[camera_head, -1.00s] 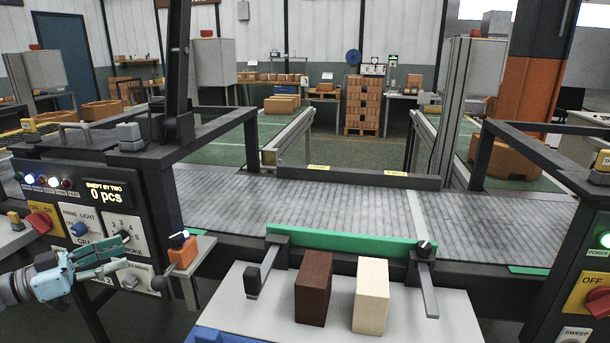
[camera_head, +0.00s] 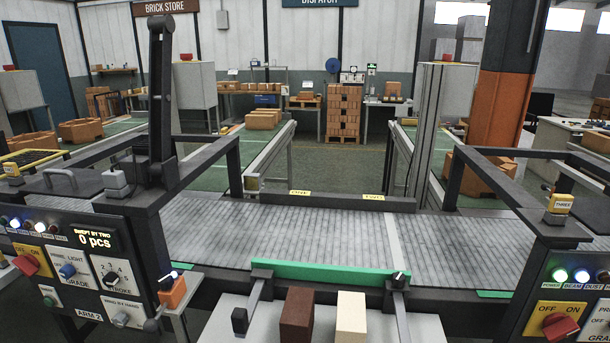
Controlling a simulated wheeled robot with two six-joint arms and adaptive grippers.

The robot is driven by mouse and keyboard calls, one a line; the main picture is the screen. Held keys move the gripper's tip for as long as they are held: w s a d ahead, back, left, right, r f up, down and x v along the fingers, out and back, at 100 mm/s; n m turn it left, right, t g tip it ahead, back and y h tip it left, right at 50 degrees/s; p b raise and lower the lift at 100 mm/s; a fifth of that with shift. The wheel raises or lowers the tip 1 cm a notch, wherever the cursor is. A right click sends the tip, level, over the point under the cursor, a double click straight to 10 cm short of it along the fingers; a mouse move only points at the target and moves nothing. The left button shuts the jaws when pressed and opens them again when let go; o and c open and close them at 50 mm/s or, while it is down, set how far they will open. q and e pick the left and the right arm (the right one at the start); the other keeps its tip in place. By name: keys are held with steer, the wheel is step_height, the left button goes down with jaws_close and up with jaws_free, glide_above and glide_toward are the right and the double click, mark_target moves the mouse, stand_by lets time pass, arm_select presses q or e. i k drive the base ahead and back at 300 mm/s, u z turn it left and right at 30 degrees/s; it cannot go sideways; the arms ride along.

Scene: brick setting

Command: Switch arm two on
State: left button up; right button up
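The arm two panel (camera_head: 88,312), labelled ARM 2, stands at the lower left. Its red rotary switch (camera_head: 25,264) sits on a yellow OFF/ON plate near the left edge; I cannot tell which way it points. Above are several indicator lamps (camera_head: 27,224), one blue and one white lit. The display (camera_head: 93,240) reads SWEPT BY TWO, 0 pcs. A blue light knob (camera_head: 67,271) and a black stroke knob (camera_head: 111,279) are beside the switch. Neither of my grippers is in view.
A second panel with a yellow OFF plate and red switch (camera_head: 560,326) is at the lower right. A grey conveyor (camera_head: 290,235) crosses the middle. A dark brick (camera_head: 296,315) and a cream brick (camera_head: 351,318) stand in front. An orange box (camera_head: 172,291) juts out right of the arm two panel.

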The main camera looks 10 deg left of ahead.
mark_target(28, 264)
steer(key=u, duration=2.2)
steer(key=k, duration=0.3)
steer(key=u, duration=1.5)
steer(key=i, duration=2.05)
steer(key=z, duration=0.25)
steer(key=i, duration=1.15)
steer(key=z, duration=1.35)
steer(key=i, duration=0.8)
steer(key=z, duration=0.95)
